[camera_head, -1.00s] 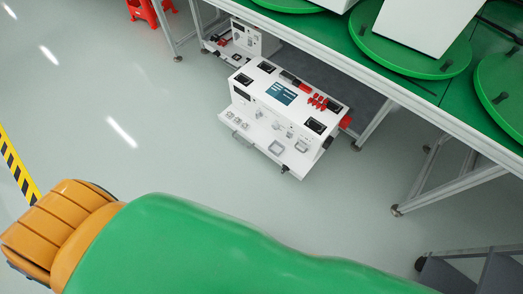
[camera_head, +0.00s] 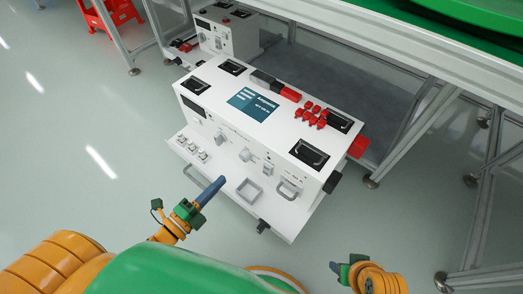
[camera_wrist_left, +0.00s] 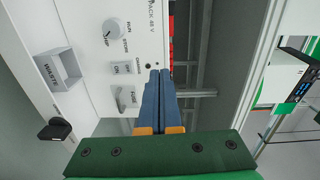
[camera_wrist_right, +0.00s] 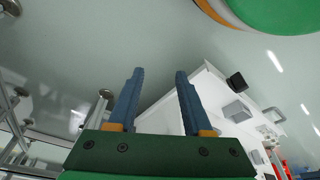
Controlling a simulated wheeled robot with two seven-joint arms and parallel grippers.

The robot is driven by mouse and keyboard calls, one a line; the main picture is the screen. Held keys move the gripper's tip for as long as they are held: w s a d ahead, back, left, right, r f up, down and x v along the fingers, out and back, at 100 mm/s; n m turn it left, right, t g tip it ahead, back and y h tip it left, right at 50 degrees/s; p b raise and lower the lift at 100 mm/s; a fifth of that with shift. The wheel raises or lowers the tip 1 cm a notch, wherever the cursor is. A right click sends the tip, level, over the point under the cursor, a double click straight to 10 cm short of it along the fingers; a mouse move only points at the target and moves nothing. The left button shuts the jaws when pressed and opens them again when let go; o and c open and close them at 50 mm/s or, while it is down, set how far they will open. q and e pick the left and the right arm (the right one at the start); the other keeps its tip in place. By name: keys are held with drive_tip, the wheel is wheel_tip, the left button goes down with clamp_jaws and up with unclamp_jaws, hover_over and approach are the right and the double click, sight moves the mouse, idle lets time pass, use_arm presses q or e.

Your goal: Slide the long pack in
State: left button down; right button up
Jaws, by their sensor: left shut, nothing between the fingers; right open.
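A white machine (camera_head: 250,130) with a panel stands on the floor at the table's edge. A dark and red block (camera_head: 275,85) lies on its top; I cannot tell whether this is the long pack. My left gripper (camera_head: 221,182) is shut and empty, in front of the panel. In the left wrist view its fingers (camera_wrist_left: 158,73) point toward the panel, near printing that reads "PACK 48 V"; contact cannot be told. My right gripper (camera_head: 334,267) is low, in front of the machine. In the right wrist view its fingers (camera_wrist_right: 159,73) are apart with nothing between them.
On the panel are a knob (camera_wrist_left: 114,29), switches and a square-framed "WASTE" opening (camera_wrist_left: 58,69). Several small red pieces (camera_head: 312,115) sit on top. A second white unit (camera_head: 225,35) stands behind. Metal table legs (camera_head: 480,200) stand at the right.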

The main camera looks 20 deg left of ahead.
use_arm(q)
drive_tip(key=w, duration=0.1)
drive_tip(key=b, duration=0.1)
approach(259, 143)
drive_tip(key=w, duration=0.1)
drive_tip(key=shift+m+h, duration=0.3)
drive_tip(key=x, duration=0.2)
drive_tip(key=b+x, duration=0.1)
drive_tip(key=x, duration=0.2)
drive_tip(key=shift+w+d+f, duration=0.1)
drive_tip(key=shift+w+f, duration=0.05)
drive_tip(key=shift+f, duration=0.1)
drive_tip(key=shift+w+d, duration=0.1)
drive_tip(key=shift+w, duration=0.15)
use_arm(e)
drive_tip(key=w+a+r+t+y, duration=0.1)
drive_tip(key=w+a+r+t, duration=0.1)
drive_tip(key=w+r+t, duration=0.4)
drive_tip(key=shift+w+a+r+t, duration=0.3)
drive_tip(key=shift+w+r, duration=1.2)
drive_tip(key=shift+w, duration=0.2)
